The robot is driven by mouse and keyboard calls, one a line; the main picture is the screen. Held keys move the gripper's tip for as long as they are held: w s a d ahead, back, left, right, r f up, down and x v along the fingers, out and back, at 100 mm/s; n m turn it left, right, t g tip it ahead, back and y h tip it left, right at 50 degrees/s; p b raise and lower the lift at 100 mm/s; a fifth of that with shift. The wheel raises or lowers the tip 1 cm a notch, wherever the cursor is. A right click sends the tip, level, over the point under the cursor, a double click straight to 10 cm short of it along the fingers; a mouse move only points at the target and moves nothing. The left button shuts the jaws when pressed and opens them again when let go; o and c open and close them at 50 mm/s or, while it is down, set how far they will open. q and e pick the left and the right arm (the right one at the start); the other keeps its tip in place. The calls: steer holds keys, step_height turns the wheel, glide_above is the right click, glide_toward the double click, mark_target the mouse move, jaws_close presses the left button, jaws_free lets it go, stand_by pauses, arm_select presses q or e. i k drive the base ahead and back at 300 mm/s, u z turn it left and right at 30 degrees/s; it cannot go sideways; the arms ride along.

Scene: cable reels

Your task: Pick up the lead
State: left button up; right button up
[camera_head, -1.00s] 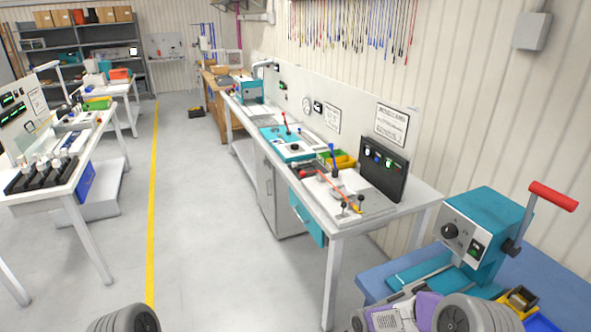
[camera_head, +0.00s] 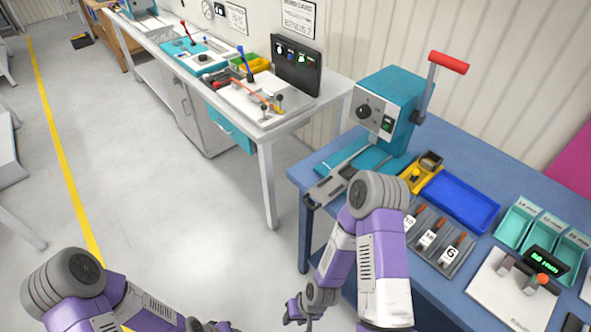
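A thin orange-red strip (camera_head: 262,95), possibly the lead, lies across the white plate of a fixture on the white bench; I cannot tell for sure what it is. My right arm reaches down in front of the blue table. My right gripper (camera_head: 297,316) is small at the bottom edge, over the floor and well away from the strip. Its fingers are too small and cut off to tell whether they are open.
The blue table (camera_head: 482,158) at right carries a teal press (camera_head: 393,98) with a red-handled lever, a blue tray (camera_head: 462,203), teal bins (camera_head: 517,222) and a numbered tool rack (camera_head: 442,240). The white bench (camera_head: 318,98) runs along the wall.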

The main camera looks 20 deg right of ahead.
mark_target(448, 256)
steer(key=u, duration=0.65)
steer(key=k, duration=1.2)
steer(key=z, duration=1.35)
steer(key=i, duration=0.3)
steer(key=u, duration=0.1)
